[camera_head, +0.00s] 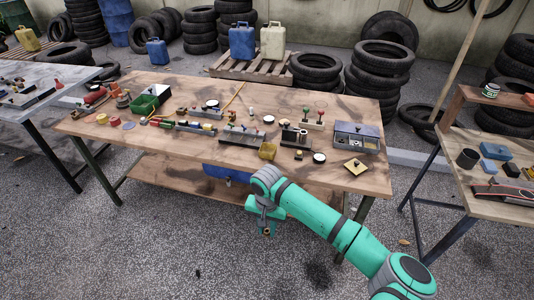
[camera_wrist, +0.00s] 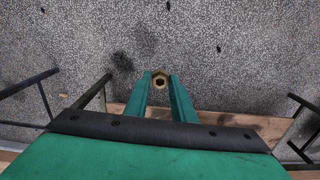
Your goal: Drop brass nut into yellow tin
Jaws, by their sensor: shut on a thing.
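My gripper (camera_head: 267,233) hangs in front of the wooden workbench's front edge, over the grey floor. In the wrist view, my gripper's green fingers (camera_wrist: 160,84) are shut on the brass nut (camera_wrist: 160,75), a hexagonal ring held at the fingertips. The nut is very small in the head view. The tin is not seen in the wrist view.
The workbench (camera_head: 210,161) carries a grey box (camera_head: 356,137) at right, a green box (camera_head: 147,102) at left and several small parts around the tin. A side table (camera_head: 500,185) stands at right. Floor in front is clear.

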